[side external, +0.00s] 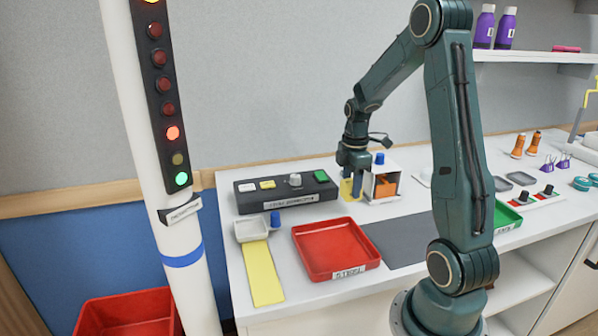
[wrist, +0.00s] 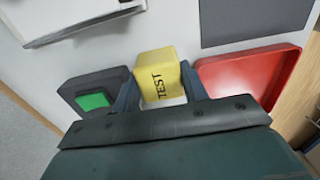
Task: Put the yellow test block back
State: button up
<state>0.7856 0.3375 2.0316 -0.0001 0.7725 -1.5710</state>
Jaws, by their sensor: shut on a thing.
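The yellow test block (wrist: 157,76) is between the two fingers of my gripper (wrist: 160,98) in the wrist view, with the word TEST on its face. My gripper (side external: 352,172) is shut on it. In the side view the block (side external: 346,190) shows below the fingers, partly hidden by them. It is between the black panel and a white open-fronted box (side external: 383,187) holding something orange. I cannot tell whether the block touches the table.
The black panel (side external: 285,200) carries several small pieces, one of them green (wrist: 95,100). A labelled red tray (side external: 330,248) stands in front, beside a dark grey mat (side external: 398,240). A yellow strip (side external: 262,275), a small pale tray (side external: 250,229) and a blue-capped item (side external: 275,219) lie left.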

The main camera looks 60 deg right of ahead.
aim_at(350, 197)
jog(key=shift+f, duration=2.1)
jog(key=shift+f, duration=0.1)
jog(key=o, duration=1.1)
jog(key=shift+o, duration=0.2)
notch_tip(350, 197, up, 12)
jog(key=shift+a, duration=0.1)
